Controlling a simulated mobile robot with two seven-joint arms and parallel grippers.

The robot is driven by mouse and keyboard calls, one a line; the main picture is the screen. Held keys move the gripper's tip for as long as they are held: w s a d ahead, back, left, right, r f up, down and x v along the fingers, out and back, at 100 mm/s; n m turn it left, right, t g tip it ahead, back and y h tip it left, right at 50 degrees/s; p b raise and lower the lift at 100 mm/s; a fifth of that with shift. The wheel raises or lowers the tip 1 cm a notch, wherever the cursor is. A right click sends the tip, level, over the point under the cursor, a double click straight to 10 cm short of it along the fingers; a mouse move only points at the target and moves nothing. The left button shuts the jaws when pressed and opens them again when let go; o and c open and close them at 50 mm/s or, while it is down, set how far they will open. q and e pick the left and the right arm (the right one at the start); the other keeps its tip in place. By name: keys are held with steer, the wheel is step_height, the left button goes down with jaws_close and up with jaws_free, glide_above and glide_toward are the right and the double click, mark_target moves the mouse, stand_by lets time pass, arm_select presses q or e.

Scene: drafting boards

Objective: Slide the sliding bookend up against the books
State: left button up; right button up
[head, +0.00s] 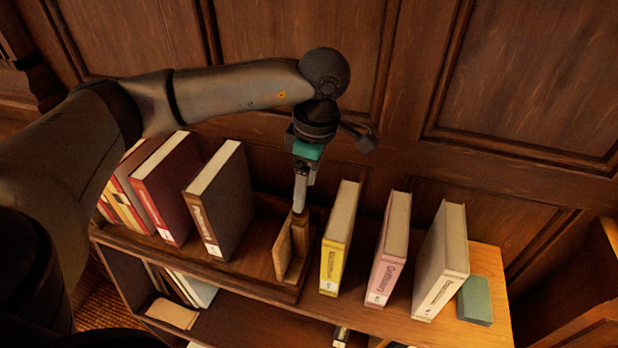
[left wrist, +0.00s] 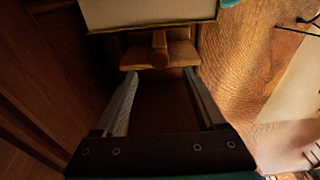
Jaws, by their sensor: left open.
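The sliding bookend (head: 283,257) is a brown wooden upright near the right end of a wooden rack (head: 262,262) on the shelf top. To its left, across a gap, a dark brown book (head: 221,203) and a maroon book (head: 163,190) lean with several others. My left gripper (head: 300,205) points down at the bookend's top rear part. In the left wrist view its fingers (left wrist: 160,72) are apart, with a wooden piece bearing a rounded knob (left wrist: 160,48), likely the bookend, just beyond the tips. Contact cannot be told. My right gripper is not in view.
Right of the rack stand a yellow book (head: 340,237), a pink book (head: 390,250), a cream book (head: 442,262) and a green block (head: 475,300). A panelled wall (head: 520,80) rises close behind. A lower shelf (head: 250,325) holds more books.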

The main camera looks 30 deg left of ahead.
mark_target(302, 215)
arm_select(q)
steer(key=f+b, duration=0.2)
steer(key=f, duration=0.1)
steer(key=f+b, duration=0.2)
steer(key=f, duration=0.1)
steer(key=a+f+b, duration=0.1)
steer(key=f+b, duration=0.1)
steer(key=shift+s+f, duration=0.1)
steer(key=shift+f, duration=0.3)
steer(key=shift+c, duration=0.2)
steer(key=c, duration=0.4)
steer(key=shift+c, duration=0.2)
jaws_close()
